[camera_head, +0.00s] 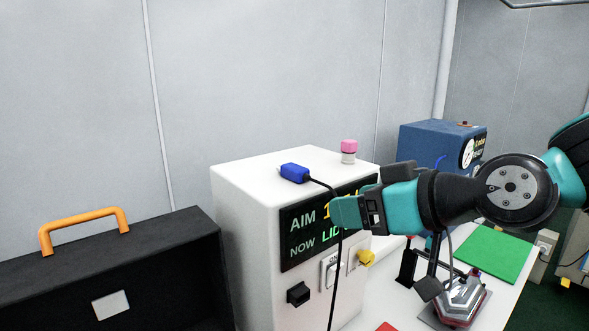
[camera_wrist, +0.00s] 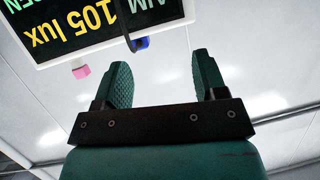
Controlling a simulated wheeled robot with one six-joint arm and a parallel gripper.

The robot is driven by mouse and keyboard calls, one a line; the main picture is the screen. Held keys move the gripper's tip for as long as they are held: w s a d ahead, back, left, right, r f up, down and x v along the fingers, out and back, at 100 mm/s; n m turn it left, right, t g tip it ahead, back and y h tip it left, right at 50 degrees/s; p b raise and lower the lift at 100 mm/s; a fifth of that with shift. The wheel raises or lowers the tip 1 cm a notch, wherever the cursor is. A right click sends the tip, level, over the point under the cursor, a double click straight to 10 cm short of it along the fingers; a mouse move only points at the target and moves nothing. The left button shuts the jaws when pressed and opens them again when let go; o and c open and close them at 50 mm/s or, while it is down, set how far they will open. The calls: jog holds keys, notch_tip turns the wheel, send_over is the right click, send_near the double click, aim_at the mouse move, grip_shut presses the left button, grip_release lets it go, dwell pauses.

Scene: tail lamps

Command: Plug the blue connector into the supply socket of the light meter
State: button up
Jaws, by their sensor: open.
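The blue connector (camera_head: 294,172) lies on top of the white light meter (camera_head: 250,215), near its upper front edge. Its dark cable hangs down across the meter's front. A black block (camera_head: 298,294) low on the front may be the supply socket; its opening cannot be made out. My gripper (camera_head: 340,210) is open and empty, in front of the meter's display, right of and below the connector. In the wrist view my gripper's fingers (camera_wrist: 162,65) are apart with nothing between them. The connector (camera_wrist: 141,43) shows there partly, beyond the fingers, by the display's edge.
A pink-topped knob (camera_head: 349,150) stands on the meter. A switch plate (camera_head: 330,271) and yellow knob (camera_head: 366,258) are on its front. A black case (camera_head: 160,265) with an orange handle stands left. A lamp (camera_head: 465,297), green mat (camera_head: 497,256) and blue box (camera_head: 430,140) are right.

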jog(key=w+d+r+t, duration=0.2)
jog(key=w+r+t, duration=0.1)
jog(key=r, duration=0.1)
jog(key=p, duration=1.2)
send_near(294, 166)
jog(key=shift+m, duration=0.3)
jog(key=x, duration=0.2)
jog(key=r+x, duration=0.1)
jog(key=x, duration=0.1)
jog(key=shift+w, duration=0.55)
jog(key=p+x, duration=0.5)
jog(key=shift+s+a+f, duration=0.15)
jog(key=shift+a+f, duration=0.2)
jog(key=shift+f, duration=0.1)
jog(key=shift+w+a+f, duration=0.15)
jog(key=shift+w+f, duration=0.05)
jog(key=c, duration=1)
